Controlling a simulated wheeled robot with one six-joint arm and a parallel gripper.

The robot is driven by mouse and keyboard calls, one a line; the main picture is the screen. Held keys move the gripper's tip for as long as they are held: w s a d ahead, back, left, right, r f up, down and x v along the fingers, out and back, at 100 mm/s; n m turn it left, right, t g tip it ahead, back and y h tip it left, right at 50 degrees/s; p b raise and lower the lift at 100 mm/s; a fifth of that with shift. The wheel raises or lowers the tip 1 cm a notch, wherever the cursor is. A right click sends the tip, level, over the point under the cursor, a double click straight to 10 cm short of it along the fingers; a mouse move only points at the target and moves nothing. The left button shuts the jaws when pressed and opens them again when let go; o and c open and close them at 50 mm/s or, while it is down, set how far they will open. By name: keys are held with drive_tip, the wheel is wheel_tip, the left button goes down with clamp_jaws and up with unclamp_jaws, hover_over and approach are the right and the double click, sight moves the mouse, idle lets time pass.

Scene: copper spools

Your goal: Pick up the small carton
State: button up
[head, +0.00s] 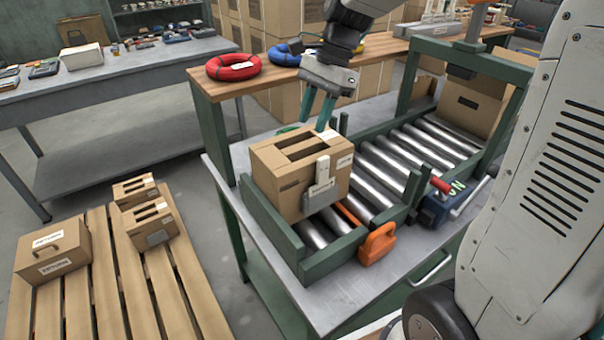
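A brown carton (282,188) with slots in its top and a grey and white clip on its front sits on the near end of the roller conveyor. Two smaller slotted cartons lie on the wooden pallet at lower left, one farther back (133,190) and one nearer (150,228). A carton with a handle (53,250) is at the pallet's left. I cannot tell which is the task's small carton. My gripper (318,108) points down above and behind the conveyor carton. Its teal fingers are apart with nothing seen between them; the tips are near the carton's far edge.
The green-framed conveyor (365,170) has a scanner-like arch and another carton (472,108) at its far end. An orange-handled tool (377,243) and a blue tool (440,205) lie beside the rollers. Red (233,67) and blue (284,55) coils rest on the wooden bench behind.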

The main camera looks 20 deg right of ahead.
sight(303, 145)
drive_tip(key=shift+w+d+f+m, duration=0.1)
drive_tip(key=shift+w+f+m, duration=0.25)
drive_tip(key=shift+w, duration=0.25)
drive_tip(key=shift+w+f+m, duration=0.3)
drive_tip(key=shift+w+m, duration=0.05)
drive_tip(key=shift+w, duration=0.25)
drive_tip(key=shift+w+f+y, duration=0.1)
drive_tip(key=shift+f+y, duration=0.2)
drive_tip(key=shift+f, duration=0.05)
drive_tip(key=shift+d+x, duration=0.2)
drive_tip(key=shift+x, duration=3.3)
drive_tip(key=shift+f, duration=0.3)
clamp_jaws()
